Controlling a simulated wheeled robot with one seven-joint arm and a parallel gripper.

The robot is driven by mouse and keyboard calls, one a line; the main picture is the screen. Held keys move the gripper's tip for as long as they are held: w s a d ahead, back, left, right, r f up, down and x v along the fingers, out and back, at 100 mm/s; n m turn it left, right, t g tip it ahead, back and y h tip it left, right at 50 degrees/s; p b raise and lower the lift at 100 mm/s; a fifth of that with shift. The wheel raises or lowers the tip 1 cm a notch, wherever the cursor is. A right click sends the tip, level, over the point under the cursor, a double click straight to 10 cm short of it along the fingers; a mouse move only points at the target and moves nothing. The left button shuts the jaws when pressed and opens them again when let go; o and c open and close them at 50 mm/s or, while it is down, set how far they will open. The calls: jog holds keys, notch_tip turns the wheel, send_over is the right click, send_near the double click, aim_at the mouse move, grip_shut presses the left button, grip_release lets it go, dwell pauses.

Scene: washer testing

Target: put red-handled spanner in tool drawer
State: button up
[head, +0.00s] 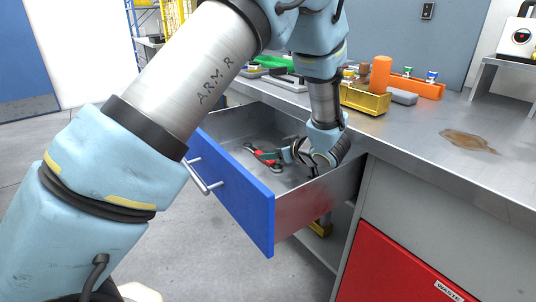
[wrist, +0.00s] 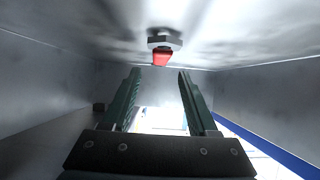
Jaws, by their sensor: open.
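The red-handled spanner (head: 266,155) lies inside the open tool drawer (head: 232,125), on its bare metal floor. In the wrist view, a grey end and a short piece of the red handle of the spanner (wrist: 161,51) show just beyond the fingertips. My gripper (head: 283,157) is low inside the drawer, right beside the spanner in the head view. In the wrist view my gripper (wrist: 158,75) has its two green fingers spread, with nothing between them. Part of the spanner is hidden by the gripper in the head view.
The drawer has a blue front (head: 235,198) with a bar handle. The metal worktop (head: 425,145) above carries a yellow bin (head: 364,99), an orange block with small parts (head: 415,86) and a brown stain. A red waste door (head: 395,262) is below right.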

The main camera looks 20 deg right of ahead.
jog(key=shift+v, duration=1.6)
jog(key=shift+r, duration=0.1)
